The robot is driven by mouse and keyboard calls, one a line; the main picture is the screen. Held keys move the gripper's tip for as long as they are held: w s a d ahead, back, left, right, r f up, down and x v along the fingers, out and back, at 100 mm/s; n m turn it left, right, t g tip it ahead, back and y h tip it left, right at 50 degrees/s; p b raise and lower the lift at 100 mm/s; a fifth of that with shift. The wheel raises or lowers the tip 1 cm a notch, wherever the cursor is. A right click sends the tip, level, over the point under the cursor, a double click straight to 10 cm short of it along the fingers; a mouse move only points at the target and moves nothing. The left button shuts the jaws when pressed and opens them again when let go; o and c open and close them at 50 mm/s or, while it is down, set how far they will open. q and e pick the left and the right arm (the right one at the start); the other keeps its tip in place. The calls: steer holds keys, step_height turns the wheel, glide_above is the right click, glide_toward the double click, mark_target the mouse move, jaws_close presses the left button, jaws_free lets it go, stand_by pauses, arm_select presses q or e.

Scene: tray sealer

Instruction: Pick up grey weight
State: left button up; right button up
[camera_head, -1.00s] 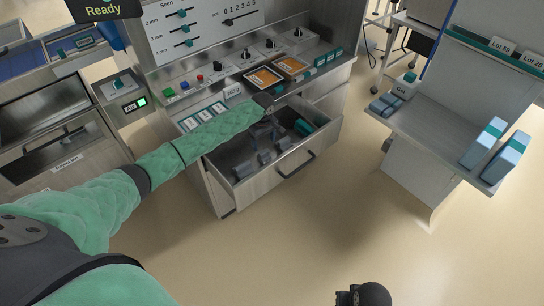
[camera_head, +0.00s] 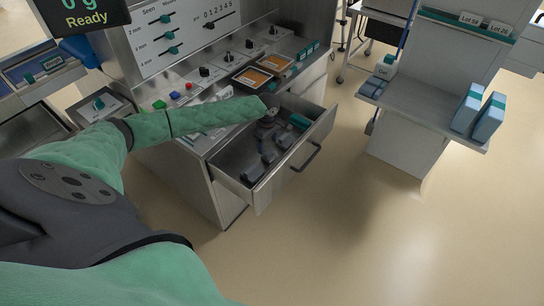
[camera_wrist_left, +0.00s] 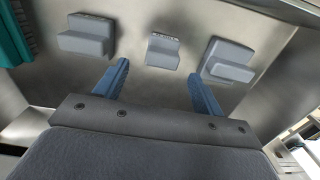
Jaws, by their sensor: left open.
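Several grey weights lie in an open drawer (camera_head: 262,192). In the left wrist view there is a left weight (camera_wrist_left: 88,38), a small middle weight (camera_wrist_left: 162,52) and a right weight (camera_wrist_left: 228,62), each a stepped block. In the head view a front weight (camera_head: 254,172) shows near the drawer's front left corner. My left gripper (camera_head: 268,124) reaches into the drawer from above and partly hides its contents. In the wrist view its blue fingers (camera_wrist_left: 158,88) are apart and empty, with the middle weight beyond the gap between them. My right gripper is not in view.
Teal items (camera_head: 299,121) lie at the drawer's far right end; teal also shows at the wrist view's left edge (camera_wrist_left: 14,36). The drawer walls stand close around the gripper. A control counter (camera_head: 205,82) is above the drawer.

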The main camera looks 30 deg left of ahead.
mark_target(268, 151)
arm_select(q)
steer(key=shift+f, duration=0.7)
steer(key=shift+s+d+f+p, duration=0.1)
steer(key=shift+f+p, duration=0.2)
steer(key=shift+f, duration=0.25)
steer(key=shift+s+d+f+p, duration=0.1)
steer(key=shift+f+p, duration=0.2)
steer(key=shift+f, duration=0.25)
step_height(268, 151, down, 2)
steer(key=shift+f, duration=0.25)
steer(key=c, duration=1.2)
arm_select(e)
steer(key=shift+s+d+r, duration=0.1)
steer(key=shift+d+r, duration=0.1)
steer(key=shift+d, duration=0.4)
arm_select(q)
steer(key=shift+r, duration=0.15)
steer(key=shift+c, duration=0.2)
